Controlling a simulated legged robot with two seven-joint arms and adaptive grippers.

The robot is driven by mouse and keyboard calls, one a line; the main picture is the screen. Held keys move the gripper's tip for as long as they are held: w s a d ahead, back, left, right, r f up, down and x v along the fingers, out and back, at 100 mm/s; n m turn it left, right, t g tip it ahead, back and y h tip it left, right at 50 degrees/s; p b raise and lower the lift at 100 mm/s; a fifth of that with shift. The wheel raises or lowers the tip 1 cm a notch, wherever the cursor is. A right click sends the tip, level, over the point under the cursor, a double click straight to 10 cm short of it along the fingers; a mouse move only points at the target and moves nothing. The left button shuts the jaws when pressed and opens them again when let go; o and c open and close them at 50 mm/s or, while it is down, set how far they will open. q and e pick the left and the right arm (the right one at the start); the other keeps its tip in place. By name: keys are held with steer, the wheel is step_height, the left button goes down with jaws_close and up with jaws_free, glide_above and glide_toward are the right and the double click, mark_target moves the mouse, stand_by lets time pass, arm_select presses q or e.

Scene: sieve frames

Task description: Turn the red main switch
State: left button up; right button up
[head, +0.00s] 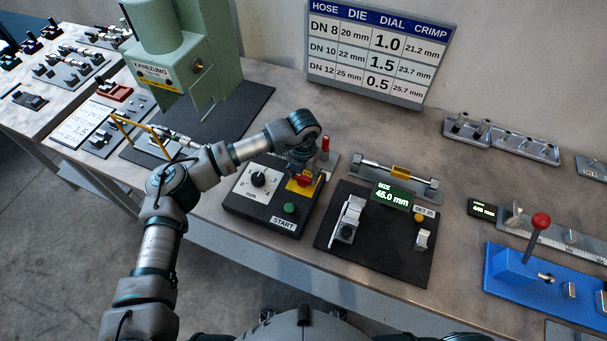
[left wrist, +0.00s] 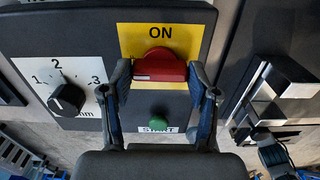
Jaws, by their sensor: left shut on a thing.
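The red main switch (head: 303,181) is on a yellow plate at the right of the black control box (head: 240,208). In the left wrist view the red switch (left wrist: 160,66) sits below the word ON, its bar lying crosswise. My left gripper (head: 302,168) reaches down over it. In that wrist view the fingers of my left gripper (left wrist: 159,76) are shut on the switch, one on each side. The gripper partly covers the switch in the head view. My right gripper is not in view.
The box also bears a black dial (head: 259,179) and a green START button (head: 290,208). A black gauge panel (head: 385,260) stands close on the right, and a blue lever press (head: 510,265) farther right. A green crimper (head: 170,55) stands behind left.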

mark_target(304, 176)
arm_select(q)
steer(key=shift+w+n, duration=0.1)
steer(key=shift+n, duration=0.2)
steer(key=o, duration=1.2)
steer(key=shift+c, duration=0.2)
steer(key=shift+r, duration=0.2)
step_height(304, 176, up, 12)
steer(key=shift+f, duration=0.25)
steer(key=shift+d, duration=0.1)
